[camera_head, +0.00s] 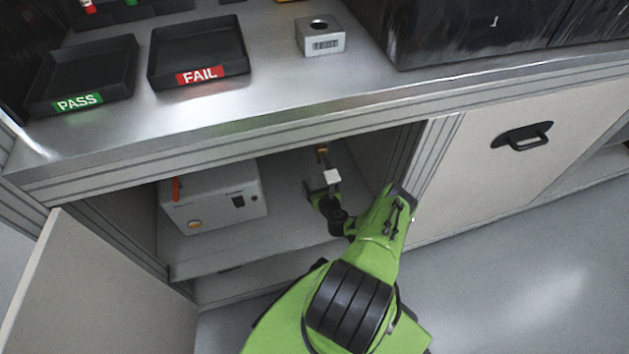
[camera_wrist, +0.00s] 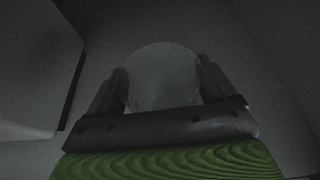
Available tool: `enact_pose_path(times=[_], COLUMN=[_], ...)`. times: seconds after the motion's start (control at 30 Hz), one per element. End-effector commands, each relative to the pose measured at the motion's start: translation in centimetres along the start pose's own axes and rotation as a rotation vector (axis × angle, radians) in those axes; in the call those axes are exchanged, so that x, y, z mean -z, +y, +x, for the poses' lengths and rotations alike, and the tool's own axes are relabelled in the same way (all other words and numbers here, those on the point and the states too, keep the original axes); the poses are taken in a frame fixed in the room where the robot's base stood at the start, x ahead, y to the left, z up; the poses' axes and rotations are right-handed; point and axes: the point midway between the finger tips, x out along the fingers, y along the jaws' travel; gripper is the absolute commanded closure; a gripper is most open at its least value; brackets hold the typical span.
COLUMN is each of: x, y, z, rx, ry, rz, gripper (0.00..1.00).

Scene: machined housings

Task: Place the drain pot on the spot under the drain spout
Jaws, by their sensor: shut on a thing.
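In the wrist view, a pale, rounded object, which looks like the drain pot (camera_wrist: 162,72), sits between the two dark fingers of my gripper (camera_wrist: 161,82). The gripper is shut on it. The picture is dim, so the pot's opening and contents cannot be made out. In the head view, my gripper (camera_head: 322,190) reaches into the open cabinet under the bench. A small pale block (camera_head: 332,177) and a brass-coloured tip (camera_head: 322,151) show just beyond it; I cannot tell which is pot or spout. The spot under the spout is not clearly visible.
A grey box (camera_head: 212,198) with an orange lever stands left in the cabinet, with bare shelf (camera_head: 285,222) beside it. The open door (camera_head: 95,285) is at left. The bench edge (camera_head: 230,150) overhangs the opening. PASS (camera_head: 85,70) and FAIL (camera_head: 197,48) trays sit above.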

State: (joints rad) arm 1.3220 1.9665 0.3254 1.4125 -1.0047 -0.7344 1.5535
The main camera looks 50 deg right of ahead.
Motion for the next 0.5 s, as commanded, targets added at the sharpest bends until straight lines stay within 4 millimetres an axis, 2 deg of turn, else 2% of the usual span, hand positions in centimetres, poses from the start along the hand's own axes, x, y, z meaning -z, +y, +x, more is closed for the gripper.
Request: enact_pose_path(times=[0.3,0.33,0.4,0.5], x=[0.29,0.30,0.27,0.27], y=[-0.10,-0.10,-0.10,-0.10], z=[0.16,0.17,0.16,0.16], rx=[0.003,0.003,0.002,0.002], ry=[-0.004,-0.004,-0.004,-0.004], rz=[0.001,0.001,0.001,0.000], gripper=[0.64,0.13,0.02,0.00])
